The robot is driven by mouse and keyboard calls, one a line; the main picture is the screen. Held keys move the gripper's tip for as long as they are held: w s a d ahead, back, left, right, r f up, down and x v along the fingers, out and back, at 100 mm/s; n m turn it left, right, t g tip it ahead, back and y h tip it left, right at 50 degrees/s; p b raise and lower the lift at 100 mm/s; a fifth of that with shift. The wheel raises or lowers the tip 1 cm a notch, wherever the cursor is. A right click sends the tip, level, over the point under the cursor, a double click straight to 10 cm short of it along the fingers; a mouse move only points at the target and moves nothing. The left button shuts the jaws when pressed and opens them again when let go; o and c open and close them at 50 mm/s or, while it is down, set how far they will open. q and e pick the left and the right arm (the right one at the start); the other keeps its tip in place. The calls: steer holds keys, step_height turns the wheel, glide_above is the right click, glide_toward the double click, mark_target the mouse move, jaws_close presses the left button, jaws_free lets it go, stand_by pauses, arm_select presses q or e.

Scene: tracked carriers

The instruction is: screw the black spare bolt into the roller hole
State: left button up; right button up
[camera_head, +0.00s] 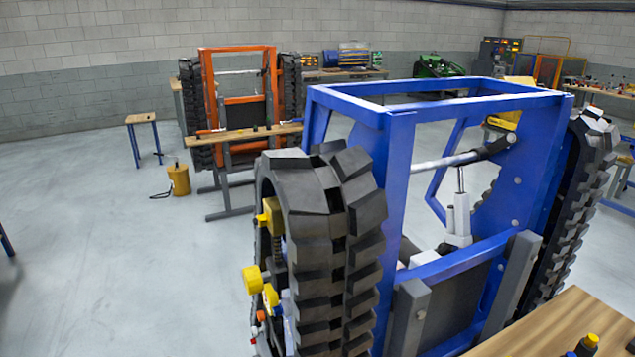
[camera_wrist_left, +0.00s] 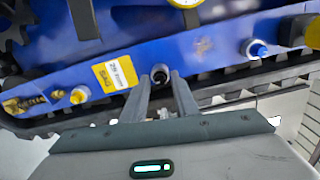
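My left gripper (camera_wrist_left: 160,80) shows in the left wrist view, its two grey fingers apart with a gap between them. Just beyond the fingertips is a dark round opening or socket (camera_wrist_left: 160,73) in the blue carrier frame (camera_wrist_left: 190,58). I cannot tell whether this is the bare roller hole or a bolt end sitting in it. I see no bolt clearly held between the fingers. In the head view, a small black-and-yellow item (camera_head: 587,345) stands on the wooden table; I cannot tell if it is the spare bolt. My right gripper is in neither view.
The blue tracked carrier (camera_head: 400,150) fills the middle, with a black track (camera_head: 335,230) on its left. Yellow-capped parts (camera_head: 252,279) stick out from its side. A wooden table (camera_head: 550,325) is at front right. The floor at left is mostly clear.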

arm_select(q)
steer(key=n+p, duration=0.6)
steer(key=n, duration=0.3)
steer(key=shift+n+p, duration=0.4)
steer(key=n+p, duration=0.4)
steer(key=n, duration=0.5)
steer(key=shift+n, duration=0.4)
